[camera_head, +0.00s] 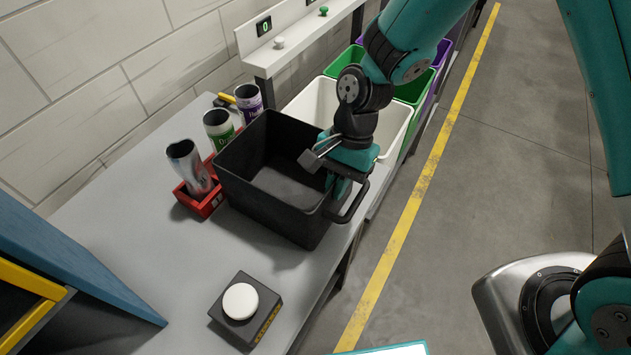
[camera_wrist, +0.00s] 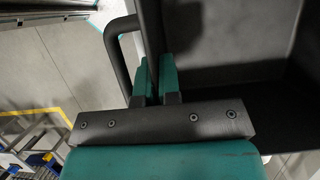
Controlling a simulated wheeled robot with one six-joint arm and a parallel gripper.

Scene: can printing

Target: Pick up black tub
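The black tub (camera_head: 290,217) stands upright on the grey worktable and looks empty inside. A loop handle (camera_head: 352,207) sticks out from its right end. My gripper (camera_head: 340,185) is at that right end, pointing down over the rim beside the handle. In the wrist view my gripper's two teal fingers (camera_wrist: 156,78) are close together, one on each side of the tub's thin wall, and look shut on it. The tub's dark inside (camera_wrist: 230,45) is to the right there, and the handle (camera_wrist: 114,52) to the left. The fingertips are partly hidden in the head view.
A red holder (camera_head: 205,203) with several cans is against the tub's left side. A white-button box (camera_head: 240,302) stands in front on the table (camera_head: 150,240). White (camera_head: 315,100) and green bins are behind. A blue panel (camera_head: 70,265) is at left. Open floor is right.

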